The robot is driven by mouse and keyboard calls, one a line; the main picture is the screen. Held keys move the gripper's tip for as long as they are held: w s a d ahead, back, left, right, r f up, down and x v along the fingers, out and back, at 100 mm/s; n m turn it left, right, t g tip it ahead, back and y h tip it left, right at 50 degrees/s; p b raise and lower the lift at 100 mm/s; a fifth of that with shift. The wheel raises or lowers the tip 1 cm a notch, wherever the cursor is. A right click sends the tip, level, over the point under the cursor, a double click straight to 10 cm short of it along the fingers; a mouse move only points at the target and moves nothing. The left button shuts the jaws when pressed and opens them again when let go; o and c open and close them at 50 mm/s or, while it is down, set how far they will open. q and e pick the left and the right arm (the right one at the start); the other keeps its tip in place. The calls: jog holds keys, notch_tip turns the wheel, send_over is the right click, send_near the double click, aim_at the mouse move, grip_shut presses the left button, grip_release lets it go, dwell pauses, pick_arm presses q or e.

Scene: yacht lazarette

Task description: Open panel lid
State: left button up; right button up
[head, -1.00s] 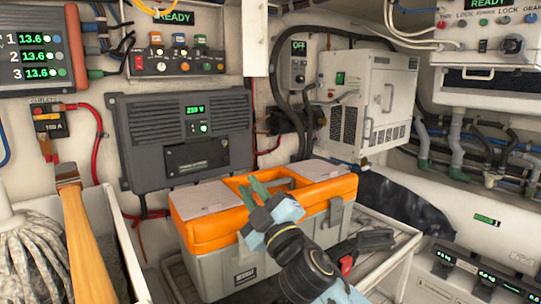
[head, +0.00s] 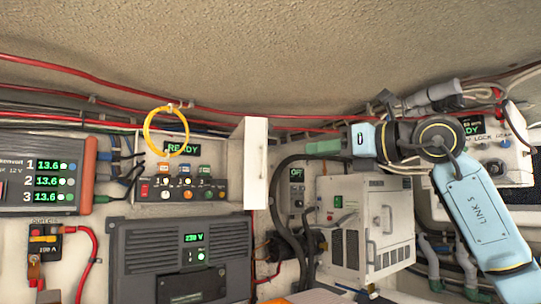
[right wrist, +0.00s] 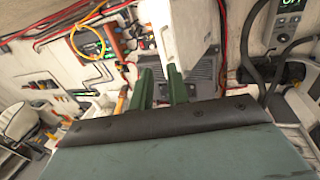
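A control panel (head: 180,168) with a green READY display, switches and knobs is on the back wall. A white lid (head: 255,165) juts out from the wall at its right side, seen nearly edge-on. My right gripper (head: 324,147) has green fingers pointing left and is right of the lid, apart from it in the head view. In the right wrist view its fingers (right wrist: 162,88) are spread with nothing held between them, and the white lid (right wrist: 174,35) shows just beyond the fingertips. My left gripper is not in view.
A yellow ring (head: 166,131) hangs in front of the panel. Red cables run along the wall top. A grey inverter (head: 190,255) is below, a white cabinet (head: 365,230) and black hoses are at right. A battery monitor (head: 45,172) is at left.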

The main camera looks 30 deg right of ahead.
jog(key=p, duration=0.4)
send_near(245, 167)
jog(key=w+r, duration=0.2)
jog(key=w, duration=0.2)
jog(key=shift+w+d+r, duration=0.1)
jog(key=shift+w+r, duration=0.05)
jog(key=shift+r, duration=0.1)
grip_shut()
